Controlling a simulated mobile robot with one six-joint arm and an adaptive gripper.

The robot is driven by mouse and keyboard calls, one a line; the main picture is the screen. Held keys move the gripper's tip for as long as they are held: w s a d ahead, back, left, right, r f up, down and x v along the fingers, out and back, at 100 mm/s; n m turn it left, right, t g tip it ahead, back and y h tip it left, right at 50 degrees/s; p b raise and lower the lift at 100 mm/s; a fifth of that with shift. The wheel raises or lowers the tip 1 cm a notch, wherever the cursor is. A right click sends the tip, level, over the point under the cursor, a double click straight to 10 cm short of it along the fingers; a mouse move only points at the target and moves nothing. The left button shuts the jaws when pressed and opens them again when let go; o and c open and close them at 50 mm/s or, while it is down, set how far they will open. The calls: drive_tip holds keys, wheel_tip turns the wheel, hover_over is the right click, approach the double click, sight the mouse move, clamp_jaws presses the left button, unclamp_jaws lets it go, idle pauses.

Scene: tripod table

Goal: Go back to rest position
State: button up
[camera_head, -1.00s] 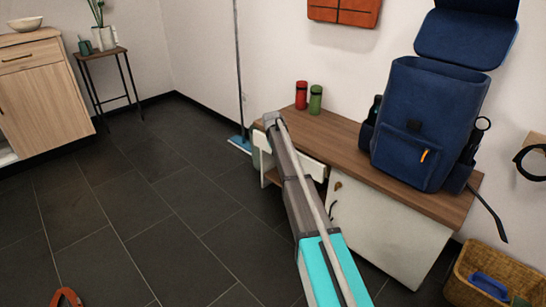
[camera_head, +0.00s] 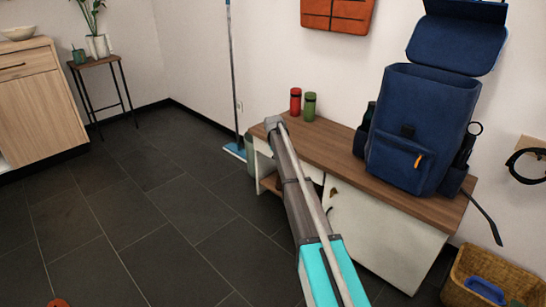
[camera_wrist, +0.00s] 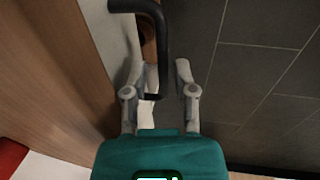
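My gripper (camera_wrist: 157,75) shows in the wrist view with its two grey fingers spread apart. A dark curved bar (camera_wrist: 158,35) comes down from the top and its lower end shows between the fingers; I cannot tell whether it touches them. No object is clearly held. In the head view my arm reaches up from the bottom to the left end of the bench (camera_head: 345,158), and my gripper is hidden. The bench's brown wooden top (camera_wrist: 55,70) fills the left side of the wrist view.
A blue backpack (camera_head: 405,130), a red canister (camera_head: 296,101) and a green canister (camera_head: 310,106) stand on the bench. A mop (camera_head: 234,150) leans behind its left end. A wicker basket (camera_head: 465,270) sits at lower right.

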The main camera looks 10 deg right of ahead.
drive_tip(key=shift+d, duration=0.1)
drive_tip(key=s+a+r+m+y+p, duration=0.15)
drive_tip(key=s+r+p, duration=0.35)
drive_tip(key=s, duration=1.1)
drive_tip(key=s+a+r+m+g+p, duration=0.1)
drive_tip(key=s+a+r+m+p, duration=0.2)
drive_tip(key=s, duration=1.3)
drive_tip(key=s+a+r+m+p, duration=0.1)
drive_tip(key=s+r+m+p, duration=0.35)
drive_tip(key=s, duration=1.15)
wheel_tip(320, 180, up, 39)
drive_tip(key=n+p, duration=0.1)
drive_tip(key=p, duration=3.8)
drive_tip(key=shift+r+n+p, duration=0.15)
drive_tip(key=shift+n+p, duration=0.2)
drive_tip(key=shift+n, duration=0.05)
